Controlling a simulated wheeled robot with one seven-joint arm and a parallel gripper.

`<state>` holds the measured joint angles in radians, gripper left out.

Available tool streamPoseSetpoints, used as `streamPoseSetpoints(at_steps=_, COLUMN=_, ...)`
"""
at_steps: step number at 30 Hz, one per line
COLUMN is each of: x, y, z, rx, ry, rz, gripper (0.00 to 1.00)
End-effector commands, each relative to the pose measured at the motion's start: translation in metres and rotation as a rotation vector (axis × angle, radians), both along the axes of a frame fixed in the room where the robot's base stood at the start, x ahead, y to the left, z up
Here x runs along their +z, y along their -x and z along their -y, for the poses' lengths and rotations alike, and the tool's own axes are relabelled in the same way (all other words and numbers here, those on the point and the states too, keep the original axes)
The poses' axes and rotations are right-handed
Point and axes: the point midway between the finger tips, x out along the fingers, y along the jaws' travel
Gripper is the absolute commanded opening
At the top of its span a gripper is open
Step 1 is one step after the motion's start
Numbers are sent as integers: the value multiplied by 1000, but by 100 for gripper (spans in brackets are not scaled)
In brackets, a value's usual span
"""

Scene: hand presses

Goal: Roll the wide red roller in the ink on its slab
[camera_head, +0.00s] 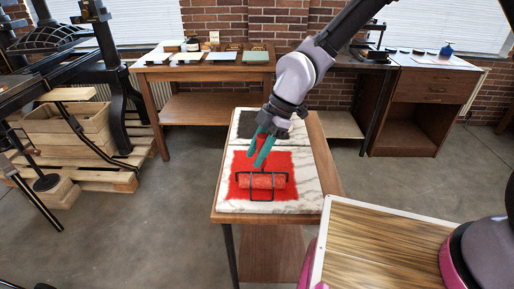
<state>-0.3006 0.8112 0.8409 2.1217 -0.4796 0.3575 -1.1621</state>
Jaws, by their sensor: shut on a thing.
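The wide red roller (261,181) with its dark wire frame lies on the red ink patch (281,160) of the pale marbled slab (308,183). The slab is on a small wooden table. My gripper (262,158), with teal fingers, comes down from above and behind the roller. Its fingers are shut at the roller's frame or handle. The roller appears to touch the ink, though the exact contact cannot be told.
A second slab area with dark ink (247,124) lies just behind. A wood-topped tray or board (375,245) stands at front right. A black press (95,70) is at left. Wooden benches (200,75) line the brick wall. The grey floor between them is open.

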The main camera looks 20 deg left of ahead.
Motion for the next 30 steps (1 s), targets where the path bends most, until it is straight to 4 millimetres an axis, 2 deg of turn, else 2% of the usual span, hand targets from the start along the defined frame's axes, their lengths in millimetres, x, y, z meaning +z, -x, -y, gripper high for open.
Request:
streamPoseSetpoints(at_steps=6, x=0, y=14, z=5, rx=1, ry=0, rz=1, gripper=0)
streamPoseSetpoints(at_steps=16, x=1, y=15, z=5, rx=0, ry=-1, rz=1, gripper=0)
streamPoseSetpoints(at_steps=30, x=36, y=14, z=4, rx=-1, ry=-2, rz=2, gripper=0)
